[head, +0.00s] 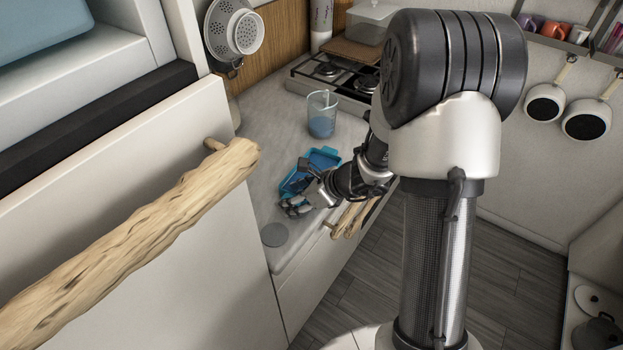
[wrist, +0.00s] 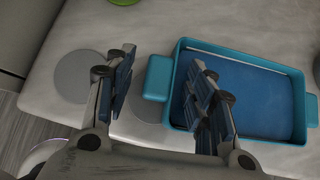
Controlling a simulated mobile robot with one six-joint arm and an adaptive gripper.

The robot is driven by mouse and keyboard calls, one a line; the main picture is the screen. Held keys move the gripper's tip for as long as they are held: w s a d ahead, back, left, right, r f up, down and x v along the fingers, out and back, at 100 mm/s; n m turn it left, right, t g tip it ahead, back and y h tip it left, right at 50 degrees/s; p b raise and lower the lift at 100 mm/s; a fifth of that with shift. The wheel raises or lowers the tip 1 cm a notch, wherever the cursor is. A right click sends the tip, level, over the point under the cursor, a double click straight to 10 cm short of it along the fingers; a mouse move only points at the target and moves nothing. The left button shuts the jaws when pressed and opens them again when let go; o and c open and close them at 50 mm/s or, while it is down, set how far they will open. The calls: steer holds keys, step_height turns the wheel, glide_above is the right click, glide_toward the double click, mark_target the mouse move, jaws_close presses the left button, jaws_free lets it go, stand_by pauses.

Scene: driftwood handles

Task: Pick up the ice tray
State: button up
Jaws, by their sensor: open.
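The ice tray (wrist: 262,88) is a blue, shallow rectangular tray with a teal rim and a tab handle on its left end, lying on the pale countertop. In the head view the tray (head: 322,158) sits on the counter, partly hidden by my gripper (head: 296,205). In the wrist view my gripper (wrist: 162,92) is open above the counter. Its left finger is left of the tray's handle and its right finger is over the tray's left part. The handle shows between the fingers. I cannot tell whether a finger touches the tray.
A measuring jug (head: 321,114) with blue liquid stands behind the tray, near the stove (head: 330,72). A grey disc (head: 274,235) lies at the counter's front. A driftwood handle (head: 130,240) juts out at the left; another (head: 352,217) is below the counter edge.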

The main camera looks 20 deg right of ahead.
steer(key=shift+c, duration=0.2)
jaws_close()
stand_by(0.3)
